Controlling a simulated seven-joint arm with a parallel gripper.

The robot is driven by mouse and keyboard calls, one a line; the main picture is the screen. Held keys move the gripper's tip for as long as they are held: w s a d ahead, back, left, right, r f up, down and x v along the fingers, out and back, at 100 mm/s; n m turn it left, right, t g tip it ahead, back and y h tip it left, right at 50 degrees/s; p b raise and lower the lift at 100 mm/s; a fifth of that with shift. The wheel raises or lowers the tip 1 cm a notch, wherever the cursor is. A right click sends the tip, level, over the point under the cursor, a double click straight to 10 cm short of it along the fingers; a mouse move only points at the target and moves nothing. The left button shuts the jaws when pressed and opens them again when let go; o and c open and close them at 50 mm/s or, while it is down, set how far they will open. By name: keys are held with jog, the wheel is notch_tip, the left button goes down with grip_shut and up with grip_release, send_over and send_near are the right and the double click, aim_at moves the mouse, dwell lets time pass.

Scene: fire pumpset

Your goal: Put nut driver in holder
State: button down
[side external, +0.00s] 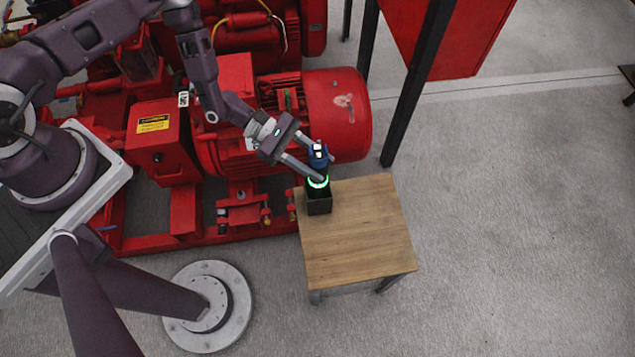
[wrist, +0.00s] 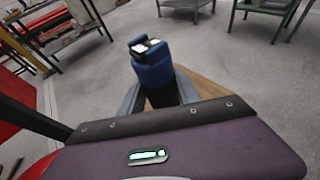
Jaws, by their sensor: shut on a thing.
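My gripper (side external: 322,168) is shut on the nut driver from the left side. The holder (side external: 319,206), a dark square box, stands on the table right below the tool. A glowing green ring shows between the blue body and the box. The driver's lower end is hidden, so I cannot tell how deep it sits in the holder.
The wooden table (side external: 357,235) is otherwise bare. The red pump set (side external: 335,115) stands close behind and left of it. A dark post (side external: 415,85) rises behind the table. Open grey floor lies to the right. Other tables (wrist: 258,8) stand far off in the wrist view.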

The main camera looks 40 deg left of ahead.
notch_tip(320, 180, down, 5)
jog(key=shift+f, duration=0.2)
jog(key=c, duration=0.9)
grip_release()
jog(key=shift+o, duration=0.2)
